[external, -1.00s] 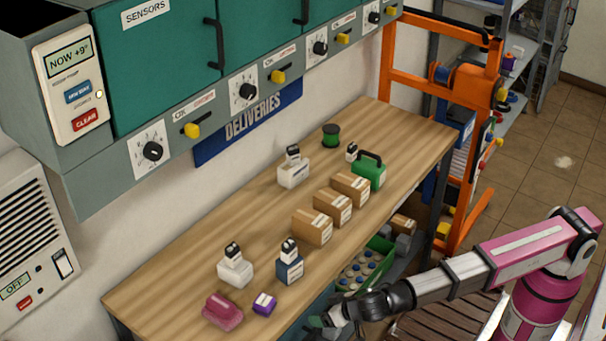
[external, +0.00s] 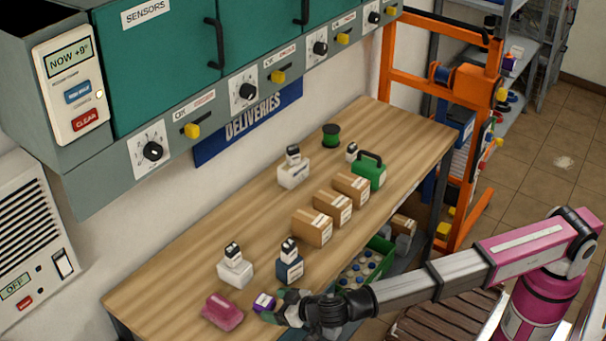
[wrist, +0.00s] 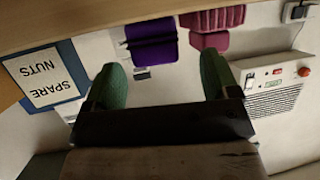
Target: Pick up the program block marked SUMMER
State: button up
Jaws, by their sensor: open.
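A small purple block with a white label (external: 264,301) stands near the front left of the wooden bench. I cannot read a SUMMER mark on it. It also shows in the wrist view (wrist: 152,44), ahead of and between my green fingertips. My gripper (external: 281,306) is open, just right of the purple block in the external view. In the wrist view, my gripper (wrist: 163,75) shows a gap on both sides of the block. Whether the fingers reach around it is unclear.
A magenta object (external: 222,312) lies just left of the block. A blue box (external: 290,268) with a SPARE NUTS label (wrist: 44,79) and a white box (external: 236,272) stand behind. Cardboard boxes (external: 313,228) stand farther right. The bench (external: 160,280) is clear at far left.

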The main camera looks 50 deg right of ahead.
aim_at(267, 301)
jog(key=x, duration=0.4)
jog(key=shift+w+d+r, duration=0.15)
jog(key=shift+w, duration=0.15)
jog(key=c, duration=1)
jog(key=shift+c, duration=0.2)
jog(key=shift+r, duration=0.1)
